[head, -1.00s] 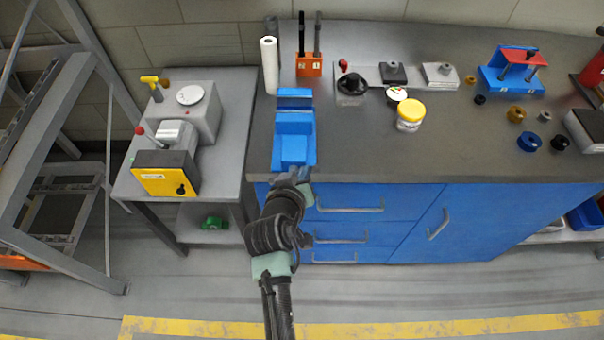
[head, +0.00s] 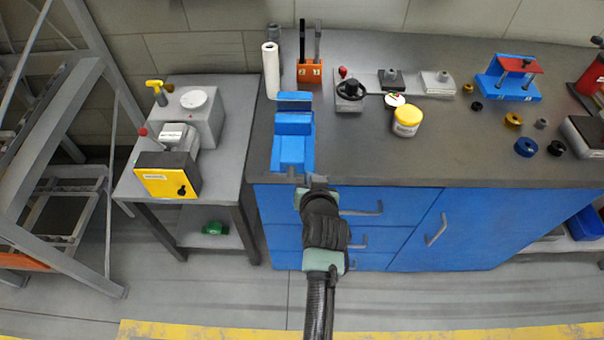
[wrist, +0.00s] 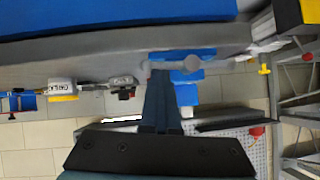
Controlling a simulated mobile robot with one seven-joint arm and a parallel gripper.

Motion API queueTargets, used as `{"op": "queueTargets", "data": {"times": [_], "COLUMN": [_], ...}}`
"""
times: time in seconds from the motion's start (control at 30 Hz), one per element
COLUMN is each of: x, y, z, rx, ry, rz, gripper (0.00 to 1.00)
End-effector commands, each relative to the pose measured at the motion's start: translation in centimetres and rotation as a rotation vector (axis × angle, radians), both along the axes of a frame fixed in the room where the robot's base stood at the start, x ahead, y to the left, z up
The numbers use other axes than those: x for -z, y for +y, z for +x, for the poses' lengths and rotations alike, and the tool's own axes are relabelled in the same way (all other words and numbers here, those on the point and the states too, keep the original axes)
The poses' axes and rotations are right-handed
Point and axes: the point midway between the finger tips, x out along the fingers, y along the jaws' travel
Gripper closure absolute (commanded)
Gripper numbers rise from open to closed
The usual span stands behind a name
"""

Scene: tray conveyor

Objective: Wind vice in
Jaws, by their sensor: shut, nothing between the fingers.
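The blue vice (head: 293,150) stands at the bench's front left edge, its jaws one behind the other with a gap between them. In the wrist view the vice (wrist: 185,78) is beyond my fingers, with a round grey screw end (wrist: 192,63) facing the camera. My gripper (head: 317,181) is at the bench edge, just right of the vice's front end. In the wrist view my gripper's (wrist: 160,80) fingers are together and empty, beside the screw end. I cannot tell whether they touch the vice or its handle.
The grey bench top (head: 360,150) is clear right of the vice. A white roll (head: 271,70) and an orange tool block (head: 309,71) stand behind it. A yellow-lidded jar (head: 407,120) is farther right. A side table with a machine (head: 168,174) is left, across a narrow gap.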

Motion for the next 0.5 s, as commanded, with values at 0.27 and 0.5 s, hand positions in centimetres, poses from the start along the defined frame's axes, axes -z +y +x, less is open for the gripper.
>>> {"op": "queueTargets", "data": {"times": [0.27,0.5], "x": [2.0,3.3], "y": [-0.4,-0.5], "z": [0.1,0.1], "rx": [0.003,0.002], "ry": [-0.003,-0.002], "rz": [0.262,0.491], "gripper": [1.00,1.00]}}
